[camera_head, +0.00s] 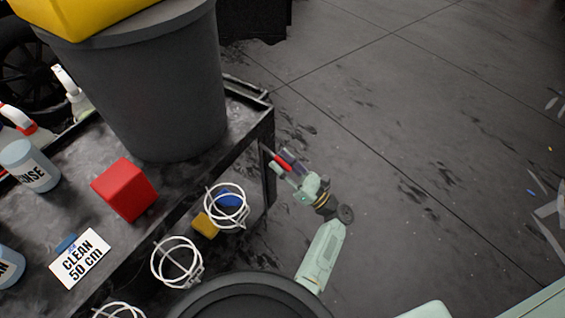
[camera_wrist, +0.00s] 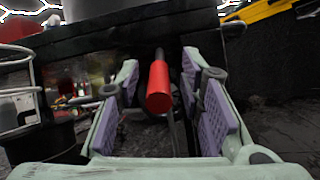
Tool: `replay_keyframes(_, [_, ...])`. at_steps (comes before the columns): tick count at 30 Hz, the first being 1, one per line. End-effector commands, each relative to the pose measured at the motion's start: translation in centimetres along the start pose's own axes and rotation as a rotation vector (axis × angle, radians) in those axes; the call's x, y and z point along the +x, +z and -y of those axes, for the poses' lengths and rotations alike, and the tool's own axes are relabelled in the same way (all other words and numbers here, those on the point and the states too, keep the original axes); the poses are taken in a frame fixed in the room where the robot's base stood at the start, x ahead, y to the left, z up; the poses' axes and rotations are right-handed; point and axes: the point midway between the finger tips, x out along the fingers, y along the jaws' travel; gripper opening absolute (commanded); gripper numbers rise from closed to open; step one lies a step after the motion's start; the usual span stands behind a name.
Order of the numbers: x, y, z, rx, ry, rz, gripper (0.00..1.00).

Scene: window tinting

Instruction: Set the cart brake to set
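The cart (camera_head: 245,118) is dark, with its near corner post by my gripper. A red cylindrical handle, which looks like the brake lever (camera_wrist: 158,88), points toward the wrist camera on a dark rod. It also shows as a small red bar in the head view (camera_head: 280,162), beside the cart's corner post. My gripper (camera_wrist: 168,110) is open, with purple finger pads on both sides of the red handle and a visible gap to each. In the head view my gripper (camera_head: 290,163) is at the cart's end, low beside the post. The lever's mount and any set marking are hidden or too dark to read.
White wire rings (camera_head: 177,262) line the cart's near side.

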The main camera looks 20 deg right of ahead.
Motion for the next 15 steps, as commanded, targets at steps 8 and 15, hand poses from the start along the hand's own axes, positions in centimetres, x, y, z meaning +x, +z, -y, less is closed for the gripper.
replay_keyframes(8, [-2.3, 0.0, 0.1, 0.000, -0.003, 0.000, 0.35])
replay_keyframes(15, [-7.5, 0.1, 0.1, 0.000, -0.004, 0.002, 0.35])
